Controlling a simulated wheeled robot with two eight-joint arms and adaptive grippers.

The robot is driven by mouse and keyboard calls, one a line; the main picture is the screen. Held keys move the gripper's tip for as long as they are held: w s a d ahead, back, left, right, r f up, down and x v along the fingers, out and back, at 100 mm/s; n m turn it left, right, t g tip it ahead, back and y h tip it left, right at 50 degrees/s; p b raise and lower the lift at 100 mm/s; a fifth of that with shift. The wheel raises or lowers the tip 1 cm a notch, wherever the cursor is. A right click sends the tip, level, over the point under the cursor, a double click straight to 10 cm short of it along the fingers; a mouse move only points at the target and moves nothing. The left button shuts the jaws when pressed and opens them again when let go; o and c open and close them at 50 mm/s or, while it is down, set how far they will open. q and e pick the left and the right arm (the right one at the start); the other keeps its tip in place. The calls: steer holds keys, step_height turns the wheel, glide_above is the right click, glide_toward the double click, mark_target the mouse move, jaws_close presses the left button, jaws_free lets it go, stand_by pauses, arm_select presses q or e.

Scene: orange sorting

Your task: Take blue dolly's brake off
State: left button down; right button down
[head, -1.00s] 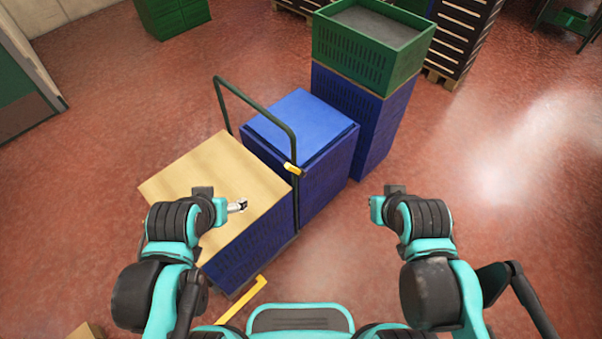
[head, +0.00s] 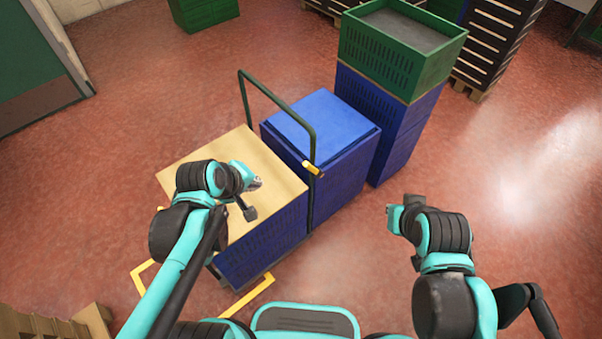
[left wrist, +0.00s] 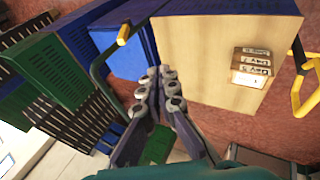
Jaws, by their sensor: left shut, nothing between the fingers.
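A dark green push-handle frame (head: 243,92) stands between the board-topped blue crate stack (head: 262,238) and a second blue crate stack (head: 343,185). A yellow lever or grip (head: 313,168) sits on its near upright; it also shows in the left wrist view (left wrist: 124,33). Which dolly it belongs to is unclear, and the wheels are hidden. My left gripper (head: 256,183) is shut and empty above the pale board (head: 230,152), left of and apart from the yellow lever. Its fingers show in the left wrist view (left wrist: 160,73). My right gripper (head: 391,210) hangs over open floor.
A green crate (head: 400,63) tops the rear blue stack. Yellow bars (head: 250,297) stick out low at the near stack's base. A small labelled stack (left wrist: 250,67) shows against the board in the left wrist view. A pallet (head: 40,325) stands front left. Floor at right is clear.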

arm_select(q)
steer(key=w+d+f+n+h+b, duration=0.1)
steer(key=w+f+n+h, duration=0.1)
steer(key=w+f+n, duration=0.2)
steer(key=w+d+f+n+h+b, duration=0.1)
steer(key=w+f+n, duration=0.4)
steer(key=n, duration=0.8)
steer(key=shift+d+f+h, duration=0.25)
steer(key=shift+f+h, duration=0.25)
steer(key=shift+f, duration=1.05)
steer(key=b, duration=0.5)
glide_toward(314, 170)
steer(key=shift+w+f, duration=0.95)
steer(key=shift+f, duration=1.15)
steer(key=shift+d, duration=0.2)
steer(key=shift+r, duration=0.1)
